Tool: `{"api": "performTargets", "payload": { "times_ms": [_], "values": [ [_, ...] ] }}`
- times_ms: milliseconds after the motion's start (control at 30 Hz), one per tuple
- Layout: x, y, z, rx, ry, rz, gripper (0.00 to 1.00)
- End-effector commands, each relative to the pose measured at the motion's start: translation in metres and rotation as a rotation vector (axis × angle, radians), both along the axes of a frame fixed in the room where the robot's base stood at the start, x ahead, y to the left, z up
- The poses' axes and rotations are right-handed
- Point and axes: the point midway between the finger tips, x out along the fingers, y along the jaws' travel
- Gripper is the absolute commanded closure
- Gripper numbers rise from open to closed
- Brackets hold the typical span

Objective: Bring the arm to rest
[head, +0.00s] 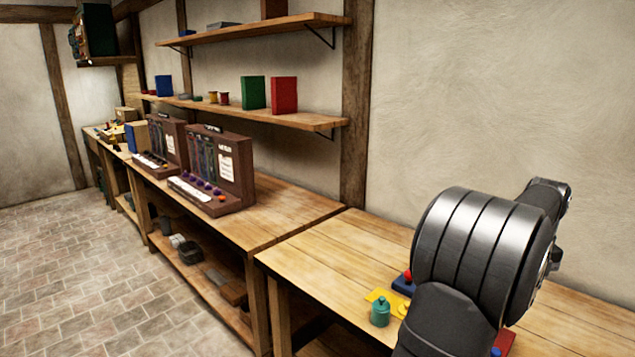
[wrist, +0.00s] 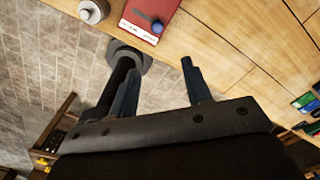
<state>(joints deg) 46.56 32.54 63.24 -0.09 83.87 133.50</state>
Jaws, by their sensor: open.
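My gripper (wrist: 158,85) shows in the wrist view with its two dark fingers spread apart. It is open and nothing is between the fingers. It hangs above the stone floor and the edge of a wooden workbench. In the head view my arm stands in front of the near workbench (head: 340,255) at the right, and the gripper itself is hidden there. A red box or book (wrist: 152,18) with a blue knob lies on the bench beyond the fingers in the wrist view.
A teal weight-like object (head: 380,311), a yellow piece (head: 384,298) and a blue block with a red knob (head: 403,283) sit close by my arm. Two brown panels with knobs (head: 218,168) stand on the farther bench. Wall shelves (head: 290,117) hold books. The tiled floor (head: 90,290) is clear at left.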

Motion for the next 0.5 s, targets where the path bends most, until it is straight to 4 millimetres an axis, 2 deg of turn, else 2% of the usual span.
{"api": "performTargets", "payload": {
  "times_ms": [33,500],
  "values": [
    [-0.001,0.001,-0.017,0.008,0.008,0.000,0.55],
    [0.000,0.002,-0.112,0.008,0.006,0.001,0.55]
  ]
}}
